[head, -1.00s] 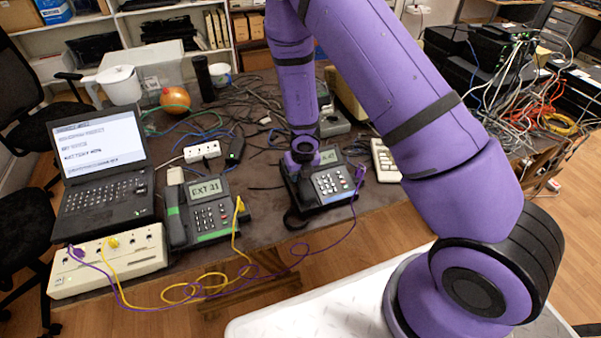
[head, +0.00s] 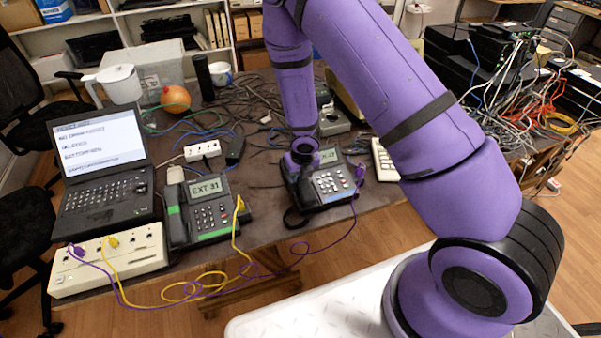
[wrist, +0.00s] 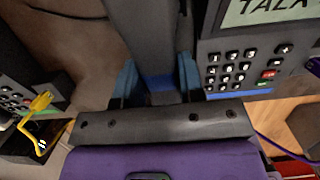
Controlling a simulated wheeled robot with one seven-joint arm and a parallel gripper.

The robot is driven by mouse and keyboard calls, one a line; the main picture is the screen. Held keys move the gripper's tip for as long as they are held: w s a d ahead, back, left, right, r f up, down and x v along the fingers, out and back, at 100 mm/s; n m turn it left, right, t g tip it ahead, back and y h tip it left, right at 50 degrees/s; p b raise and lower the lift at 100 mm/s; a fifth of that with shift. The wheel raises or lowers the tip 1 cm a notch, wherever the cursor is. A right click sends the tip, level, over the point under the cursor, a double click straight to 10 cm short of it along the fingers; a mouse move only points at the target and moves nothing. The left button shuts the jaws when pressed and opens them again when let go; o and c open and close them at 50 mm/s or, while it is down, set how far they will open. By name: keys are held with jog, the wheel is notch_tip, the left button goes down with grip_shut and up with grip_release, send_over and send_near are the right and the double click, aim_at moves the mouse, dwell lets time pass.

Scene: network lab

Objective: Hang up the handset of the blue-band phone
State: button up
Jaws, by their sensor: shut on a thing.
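The blue-band phone (head: 330,187) stands on the table, right of the green-band phone. In the wrist view its keypad (wrist: 238,70), blue band and a display reading "TALK" show at the right. My gripper (wrist: 157,82) is shut on the dark grey handset (wrist: 150,40), one blue finger on each side. The handset lies left of the keypad, roughly along the phone's side. I cannot tell whether it touches the cradle or is held above it. In the head view my gripper (head: 303,155) hides most of the handset.
The green-band phone (head: 205,212), laptop (head: 105,185) and beige box (head: 108,260) stand to the left. A purple cable (head: 335,240) and a yellow cable (head: 205,285) cross the front edge. A beige keypad device (head: 384,160) stands close right of the blue-band phone.

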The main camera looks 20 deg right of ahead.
jog(key=shift+f, duration=0.35)
jog(key=shift+w, duration=0.1)
jog(key=o, duration=1.2)
jog(key=shift+c, duration=0.2)
jog(key=shift+r, duration=0.1)
jog(key=v, duration=1)
jog(key=shift+r, duration=0.3)
